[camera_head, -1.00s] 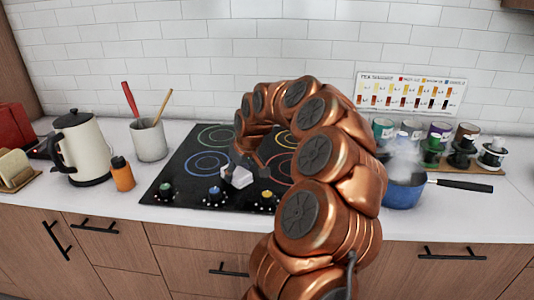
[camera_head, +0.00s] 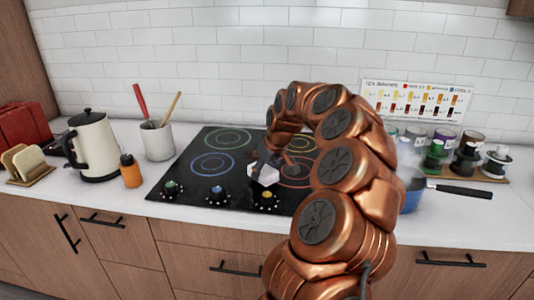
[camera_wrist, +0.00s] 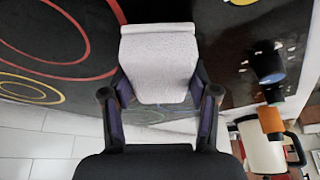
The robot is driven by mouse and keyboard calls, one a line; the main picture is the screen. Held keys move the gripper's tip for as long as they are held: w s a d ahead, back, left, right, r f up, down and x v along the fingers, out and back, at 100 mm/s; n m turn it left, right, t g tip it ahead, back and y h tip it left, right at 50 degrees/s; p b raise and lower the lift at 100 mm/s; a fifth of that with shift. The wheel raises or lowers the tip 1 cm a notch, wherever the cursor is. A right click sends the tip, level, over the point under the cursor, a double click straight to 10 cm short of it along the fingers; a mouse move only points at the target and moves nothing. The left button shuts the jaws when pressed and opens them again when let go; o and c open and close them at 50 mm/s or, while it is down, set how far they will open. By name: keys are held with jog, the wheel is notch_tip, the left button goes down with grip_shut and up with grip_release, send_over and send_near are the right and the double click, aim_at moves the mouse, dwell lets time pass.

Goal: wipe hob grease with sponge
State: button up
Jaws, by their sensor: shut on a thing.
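My gripper (camera_head: 262,166) is shut on a pale, whitish sponge (camera_head: 263,174). In the wrist view the sponge (camera_wrist: 160,68) sits between the two dark fingers (camera_wrist: 160,108) and projects beyond them. The black hob (camera_head: 193,175) with coloured rings is set in the counter. The sponge is over the hob's front middle, behind the yellow-topped knob (camera_head: 267,195). I cannot tell whether it touches the glass. My arm hides the hob's right part. I cannot make out any grease clearly.
A cream kettle (camera_head: 94,148), an orange bottle (camera_head: 131,172) and a utensil pot (camera_head: 157,140) stand left of the hob. A steaming blue pan (camera_head: 411,198) stands to the right, partly behind my arm. Several jars stand behind it. A tiled wall closes the back.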

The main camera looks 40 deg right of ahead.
notch_tip(320, 180, up, 2)
jog(key=shift+s+d+r, duration=0.1)
jog(key=shift+r+p, duration=0.85)
jog(key=shift+r, duration=1.3)
